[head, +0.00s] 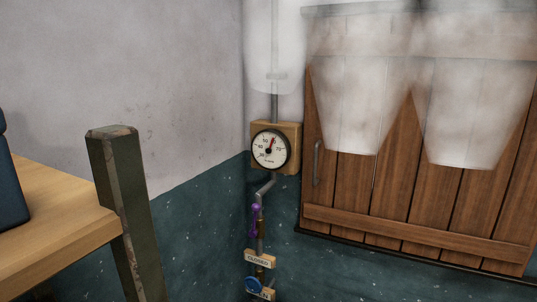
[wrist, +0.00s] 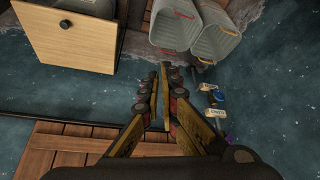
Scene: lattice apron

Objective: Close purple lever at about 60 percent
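The purple lever (head: 255,220) is on the vertical pipe in the corner, below the gauge in the head view. It looks roughly upright along the pipe. A purple bit (wrist: 229,138) shows at the lower right of the wrist view, partly hidden by my gripper's body. A "CLOSED" label (head: 260,259) sits below the lever. My gripper (wrist: 162,72) shows only in the wrist view, its fingers close together, empty, and apart from the lever.
A blue handle (head: 252,284) is lower on the pipe. A wooden shutter (head: 400,215) is to the right, partly behind blurred, see-through buckets (head: 365,100). A wooden table (head: 60,215) and green post (head: 125,210) stand left. Grey buckets (wrist: 216,32) and a drawer (wrist: 66,30) show in the wrist view.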

